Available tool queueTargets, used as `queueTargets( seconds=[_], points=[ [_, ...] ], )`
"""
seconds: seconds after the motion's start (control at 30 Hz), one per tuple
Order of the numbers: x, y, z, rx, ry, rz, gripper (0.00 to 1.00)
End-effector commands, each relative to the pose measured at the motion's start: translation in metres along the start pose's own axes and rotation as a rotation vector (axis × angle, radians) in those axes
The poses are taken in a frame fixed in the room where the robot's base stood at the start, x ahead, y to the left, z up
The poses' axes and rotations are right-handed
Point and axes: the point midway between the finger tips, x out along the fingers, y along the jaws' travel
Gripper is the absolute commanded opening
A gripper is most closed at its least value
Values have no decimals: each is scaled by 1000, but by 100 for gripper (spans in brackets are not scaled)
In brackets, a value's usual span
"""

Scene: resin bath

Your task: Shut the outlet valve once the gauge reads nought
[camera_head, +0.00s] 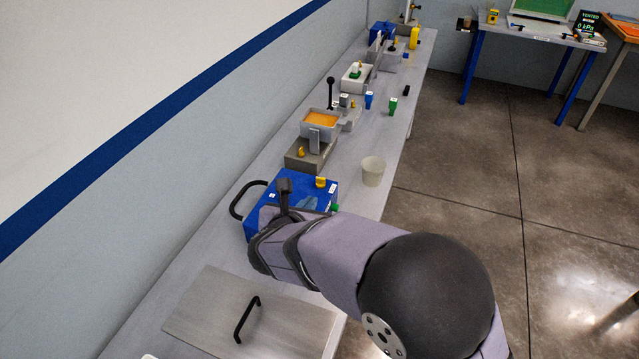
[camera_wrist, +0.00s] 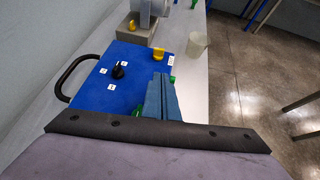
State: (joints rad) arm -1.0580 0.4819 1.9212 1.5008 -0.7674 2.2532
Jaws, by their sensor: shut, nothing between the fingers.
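My gripper (camera_wrist: 161,84) is shut and empty, its blue-grey fingers over the right part of a blue box. In the head view the gripper (camera_head: 309,202) is partly hidden behind my wrist. The blue box (camera_wrist: 95,92) has a black knob (camera_wrist: 119,70) with several small white labels around it. A yellow handle (camera_wrist: 158,54) sits at its far right edge, beyond the fingertips and apart from them. Green parts (camera_wrist: 172,79) show at its right side. I cannot tell which of these is the outlet valve. A dark display (camera_head: 590,24) at the back right reads "VENTED" and "0 kPa".
Beyond the box stand a grey block (camera_head: 311,152) with an orange-filled tray (camera_head: 320,119) and a pale cup (camera_head: 372,171). A black hoop handle (camera_wrist: 73,78) sticks out on the box's left. A metal lid (camera_head: 215,315) lies nearer. The wall bounds the bench on the left.

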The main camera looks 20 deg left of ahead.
Motion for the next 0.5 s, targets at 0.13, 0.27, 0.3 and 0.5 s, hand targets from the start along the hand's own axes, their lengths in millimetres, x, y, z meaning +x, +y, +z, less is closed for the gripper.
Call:
queueTargets(
  seconds=[0.13,0.27,0.3,0.5],
  points=[
    [26,-1,1,-1,2,-3,0],
    [48,-1,1,1,2,-3,0],
    [54,-1,2,1,2,-3,0],
    [79,-1,12,2,1,-2,0]
  ],
)
